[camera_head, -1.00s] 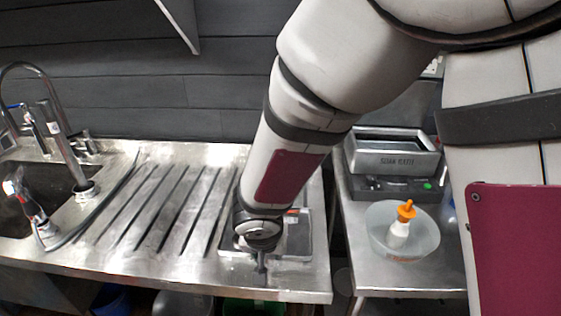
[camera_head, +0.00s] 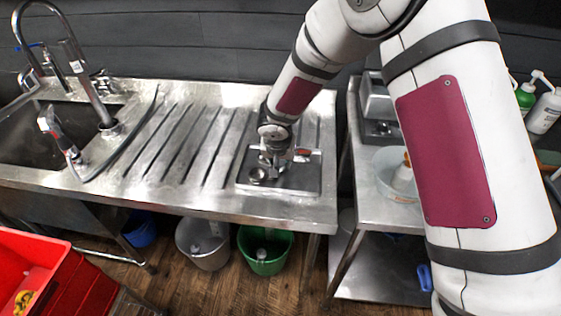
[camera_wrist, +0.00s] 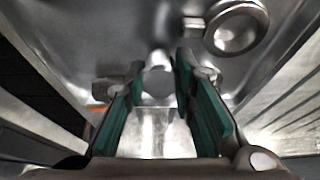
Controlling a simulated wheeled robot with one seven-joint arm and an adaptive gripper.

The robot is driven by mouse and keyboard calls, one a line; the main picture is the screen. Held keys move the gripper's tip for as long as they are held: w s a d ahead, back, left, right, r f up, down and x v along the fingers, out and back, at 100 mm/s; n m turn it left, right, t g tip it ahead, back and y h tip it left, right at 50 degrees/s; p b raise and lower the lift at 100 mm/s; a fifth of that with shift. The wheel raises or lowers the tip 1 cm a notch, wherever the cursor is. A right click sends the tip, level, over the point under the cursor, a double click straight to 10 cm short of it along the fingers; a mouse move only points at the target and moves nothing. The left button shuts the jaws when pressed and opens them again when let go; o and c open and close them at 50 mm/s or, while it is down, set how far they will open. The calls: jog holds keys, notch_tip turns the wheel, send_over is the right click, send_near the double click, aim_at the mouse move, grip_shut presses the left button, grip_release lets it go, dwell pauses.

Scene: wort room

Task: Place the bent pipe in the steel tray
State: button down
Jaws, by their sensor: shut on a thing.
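The shallow steel tray (camera_head: 305,187) lies on the right end of the metal counter. My gripper (camera_head: 270,172) is low over its left half. In the wrist view my gripper (camera_wrist: 160,72) has its teal fingers closed around a shiny grey metal piece, the bent pipe (camera_wrist: 158,84). The pipe's bend is mostly hidden by the fingers. A round metal fitting (camera_wrist: 237,30) with a ring-shaped opening shows just right of the fingertips, over the tray; it also shows in the head view (camera_head: 258,175). I cannot tell whether it joins the held piece.
A small orange-red item (camera_head: 302,153) is at the tray's back. A sink with a tap (camera_head: 90,80) is at left. A side table on the right holds a clear bowl (camera_head: 385,185) and a grey device (camera_head: 378,105). Buckets (camera_head: 265,265) and a red crate (camera_head: 30,245) stand below.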

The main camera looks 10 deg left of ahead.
jog(key=shift+f, duration=0.15)
jog(key=c, duration=1.3)
grip_release()
jog(key=shift+c, duration=0.2)
jog(key=v, duration=1.2)
